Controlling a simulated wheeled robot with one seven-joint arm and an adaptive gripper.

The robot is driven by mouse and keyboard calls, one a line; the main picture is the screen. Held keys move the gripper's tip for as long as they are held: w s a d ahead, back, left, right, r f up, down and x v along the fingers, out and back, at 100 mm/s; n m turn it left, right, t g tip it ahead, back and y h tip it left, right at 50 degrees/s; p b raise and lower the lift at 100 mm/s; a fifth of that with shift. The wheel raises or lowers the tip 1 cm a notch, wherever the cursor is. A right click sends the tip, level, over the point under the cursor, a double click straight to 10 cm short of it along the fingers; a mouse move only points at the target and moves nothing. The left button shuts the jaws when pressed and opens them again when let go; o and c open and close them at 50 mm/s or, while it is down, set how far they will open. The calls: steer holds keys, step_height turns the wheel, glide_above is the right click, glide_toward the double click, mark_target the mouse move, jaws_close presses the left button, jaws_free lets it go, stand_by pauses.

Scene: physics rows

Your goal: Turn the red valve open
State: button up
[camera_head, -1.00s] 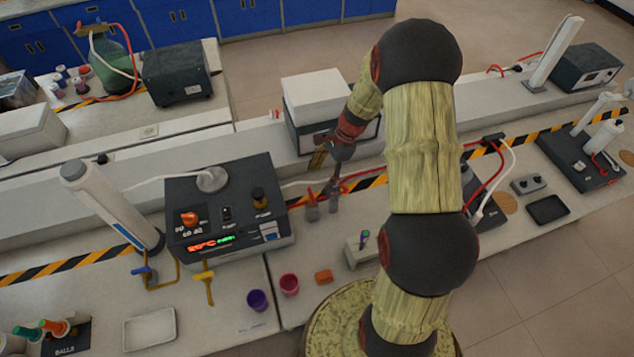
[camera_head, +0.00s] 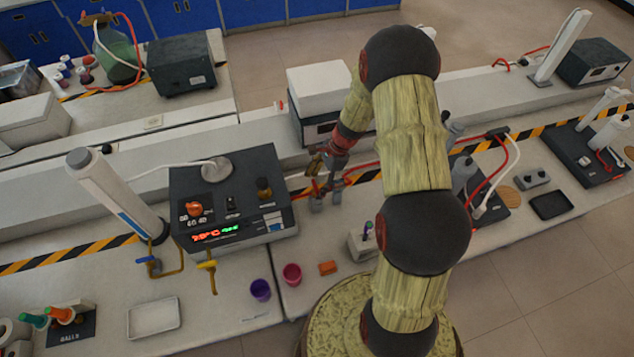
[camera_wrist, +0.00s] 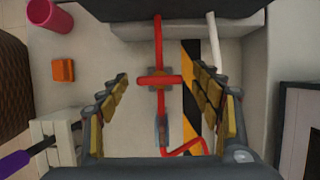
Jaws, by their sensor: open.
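The red valve (camera_wrist: 143,82) shows in the wrist view as a red bar lying crosswise over a red tube, on a small grey mount. My gripper (camera_wrist: 166,98) is open, its padded fingers apart on the left and right of the bar, with nothing held. I cannot tell the height gap between the fingertips and the bar. In the head view my gripper (camera_head: 322,163) hangs just above two small grey mounts (camera_head: 317,202) on the bench; the valve bar is too small there to make out clearly.
A black control box (camera_head: 230,205) stands left of the mounts. A white holder (camera_head: 360,244) is close by. A white-topped box (camera_head: 318,90) stands behind.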

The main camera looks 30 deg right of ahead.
steer(key=shift+c, duration=0.5)
steer(key=c, duration=1.1)
steer(key=shift+o, duration=0.2)
steer(key=shift+n, duration=0.3)
steer(key=n+g, duration=0.1)
steer(key=n, duration=0.3)
steer(key=shift+w+g, duration=0.15)
steer(key=shift+g, duration=0.25)
steer(key=n, duration=0.2)
steer(key=n+g+h, duration=0.1)
steer(key=n, duration=0.1)
steer(key=shift+w+a+n+g+b, duration=0.1)
steer(key=shift+n+g+b, duration=0.2)
steer(key=shift+n+b, duration=0.1)
steer(key=n+g+h, duration=0.1)
steer(key=n, duration=0.3)
steer(key=shift+a+n, duration=0.1)
steer(key=shift+n, duration=0.2)
steer(key=shift+w+n+g+h+b, duration=0.1)
steer(key=shift+n+g+h+b, duration=0.5)
steer(key=shift+n, duration=1.4)
steer(key=shift+h, duration=0.3)
